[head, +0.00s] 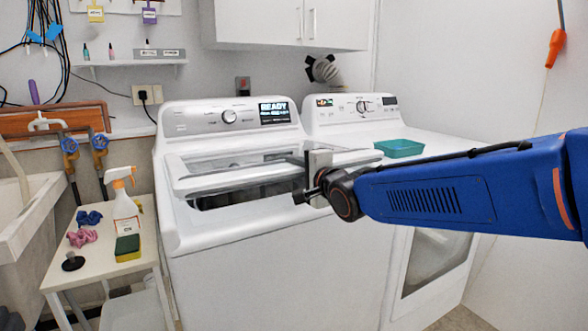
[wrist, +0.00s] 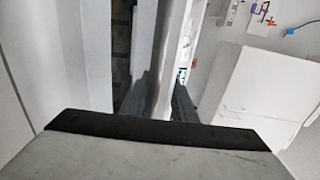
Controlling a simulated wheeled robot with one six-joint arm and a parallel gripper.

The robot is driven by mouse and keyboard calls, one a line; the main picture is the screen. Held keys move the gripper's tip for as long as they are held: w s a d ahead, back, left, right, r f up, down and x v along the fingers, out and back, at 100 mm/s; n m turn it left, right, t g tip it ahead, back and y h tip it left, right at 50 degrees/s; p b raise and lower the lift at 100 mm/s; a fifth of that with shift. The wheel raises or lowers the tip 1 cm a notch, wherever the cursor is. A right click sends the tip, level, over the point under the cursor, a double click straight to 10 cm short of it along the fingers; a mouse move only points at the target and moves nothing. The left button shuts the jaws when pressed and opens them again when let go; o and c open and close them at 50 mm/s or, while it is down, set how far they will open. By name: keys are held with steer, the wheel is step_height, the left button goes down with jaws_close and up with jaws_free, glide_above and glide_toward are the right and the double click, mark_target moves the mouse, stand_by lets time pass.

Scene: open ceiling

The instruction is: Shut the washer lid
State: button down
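The washer (head: 270,262) is the left white machine, its display lit "READY". Its lid (head: 240,178), a white frame with a glass panel, is partly raised, low over the tub opening. A dark gap shows under its front edge. My gripper (head: 300,192) is at the lid's front right part. In the wrist view, the fingers (wrist: 160,98) stand on either side of the white lid edge (wrist: 168,55) and appear closed on it. The exact contact is hard to see.
A second white machine stands to the right with a teal tray (head: 399,148) on top. A small table (head: 100,262) at the left holds a spray bottle (head: 122,195), a sponge (head: 128,247) and cloths. Cabinets (head: 290,24) hang above.

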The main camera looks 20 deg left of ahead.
steer(key=shift+s+f, duration=0.1)
steer(key=shift+f, duration=2.65)
steer(key=c, duration=1.5)
jaws_free()
steer(key=shift+f, duration=0.1)
steer(key=shift+o, duration=0.2)
steer(key=shift+d, duration=0.1)
steer(key=v, duration=1.7)
steer(key=shift+s+r, duration=0.15)
steer(key=shift+r, duration=0.1)
steer(key=shift+d, duration=0.1)
